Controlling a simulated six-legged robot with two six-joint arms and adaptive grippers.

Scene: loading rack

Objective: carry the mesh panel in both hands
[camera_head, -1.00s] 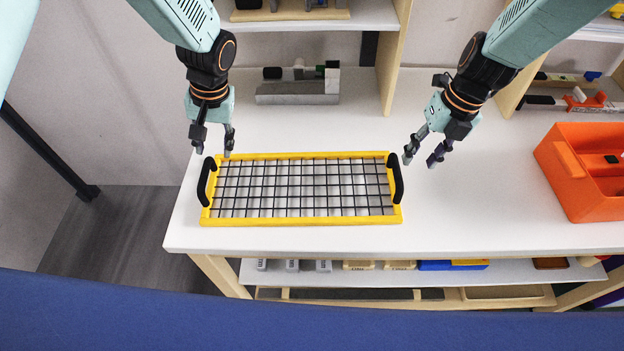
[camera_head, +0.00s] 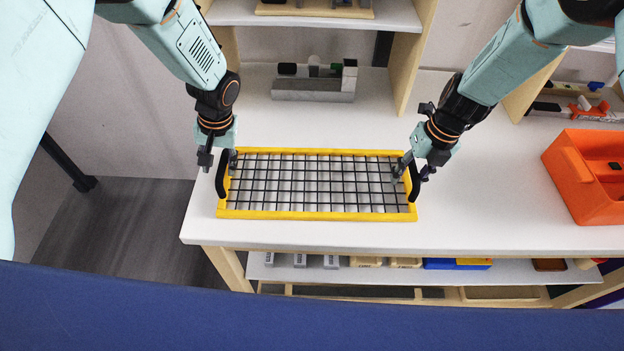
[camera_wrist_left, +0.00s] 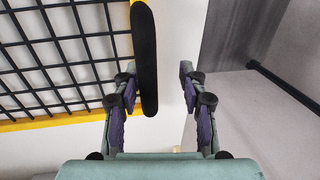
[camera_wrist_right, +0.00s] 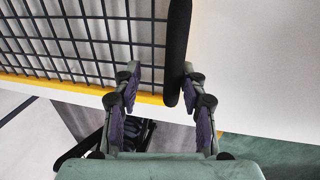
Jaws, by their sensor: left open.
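The mesh panel (camera_head: 318,214) has a yellow frame, a dark wire grid and a black handle at each end. It lies flat on the white table. My left gripper (camera_head: 218,161) is open at the left handle (camera_head: 222,174). In the left wrist view that handle (camera_wrist_left: 145,50) lies between the open fingers, nearer the left one. My right gripper (camera_head: 411,170) is open at the right handle (camera_head: 414,184). In the right wrist view that handle (camera_wrist_right: 178,50) reaches between the spread fingers, close to the right one. Neither gripper is closed on a handle.
An orange bin (camera_head: 587,178) stands at the right of the table (camera_head: 480,200). A grey holder with small items (camera_head: 314,88) stands behind the panel. Shelf uprights rise at the back. The table is clear between panel and bin. A lower shelf (camera_head: 400,274) holds several boxes.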

